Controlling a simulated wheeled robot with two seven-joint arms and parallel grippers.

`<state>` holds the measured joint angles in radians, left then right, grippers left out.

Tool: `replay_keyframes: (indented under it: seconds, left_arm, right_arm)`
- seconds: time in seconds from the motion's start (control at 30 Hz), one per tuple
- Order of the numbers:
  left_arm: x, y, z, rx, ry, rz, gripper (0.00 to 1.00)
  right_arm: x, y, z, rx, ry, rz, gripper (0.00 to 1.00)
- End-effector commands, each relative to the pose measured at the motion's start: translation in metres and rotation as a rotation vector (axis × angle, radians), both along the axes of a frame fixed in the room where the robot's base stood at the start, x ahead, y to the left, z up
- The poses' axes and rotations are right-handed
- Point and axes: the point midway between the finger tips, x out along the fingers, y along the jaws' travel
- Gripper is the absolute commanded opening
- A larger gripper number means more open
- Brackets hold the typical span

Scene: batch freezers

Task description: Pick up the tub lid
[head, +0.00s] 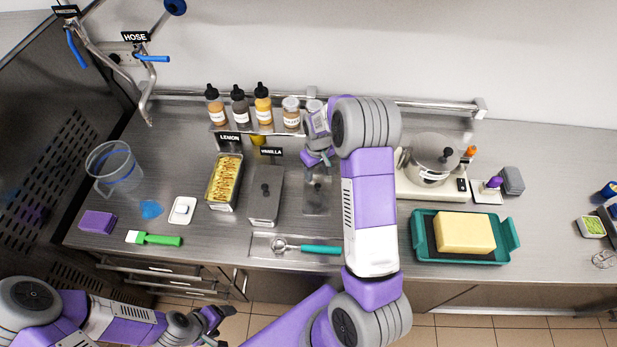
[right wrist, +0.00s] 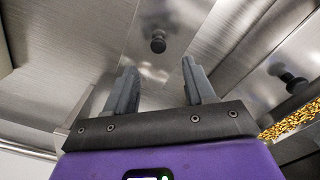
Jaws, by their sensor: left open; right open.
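A steel tub lid (head: 317,197) with a dark knob lies flat on the counter, right of the vanilla tub (head: 265,196), partly hidden by my right arm. In the right wrist view the tub lid's knob (right wrist: 158,42) stands beyond the fingertips, roughly midway between them and not touching. My right gripper (head: 318,160) is open and empty above the far part of this lid. The vanilla tub is covered by a similar knobbed lid; the lemon tub (head: 224,182) is uncovered, with yellow contents. My left gripper (head: 222,326) is open and empty in front of the counter.
Several bottles and jars (head: 263,106) stand on a rail shelf behind the tubs. A scoop (head: 310,248) lies in front. A pot (head: 432,155) and a teal tray (head: 463,240) with a yellow block stand to the right.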

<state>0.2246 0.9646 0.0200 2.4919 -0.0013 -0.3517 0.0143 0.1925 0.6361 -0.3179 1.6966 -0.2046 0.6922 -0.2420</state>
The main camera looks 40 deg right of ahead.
Motion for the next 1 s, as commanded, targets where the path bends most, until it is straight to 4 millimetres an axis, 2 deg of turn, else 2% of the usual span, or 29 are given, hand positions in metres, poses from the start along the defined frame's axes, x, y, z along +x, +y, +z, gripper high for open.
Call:
replay_keyframes:
  seconds: [0.43, 0.73, 0.77, 1.0]
  left_arm:
    - [0.001, 0.0, 0.008, 0.0, -0.001, 0.002, 0.75]
    - [0.001, 0.0, 0.008, 0.0, -0.002, 0.001, 0.75]
    - [0.001, 0.0, 0.008, 0.0, -0.002, 0.001, 0.75]
    - [0.001, 0.0, 0.008, 0.0, -0.002, 0.001, 0.75]
  right_arm:
    - [-0.005, -0.001, -0.06, 0.001, 0.002, 0.002, 0.54]
    - [-0.004, -0.001, -0.066, 0.001, -0.001, 0.001, 0.54]
    - [-0.004, -0.001, -0.066, 0.001, -0.001, 0.001, 0.53]
    - [-0.004, -0.001, -0.065, 0.001, 0.0, 0.001, 0.16]
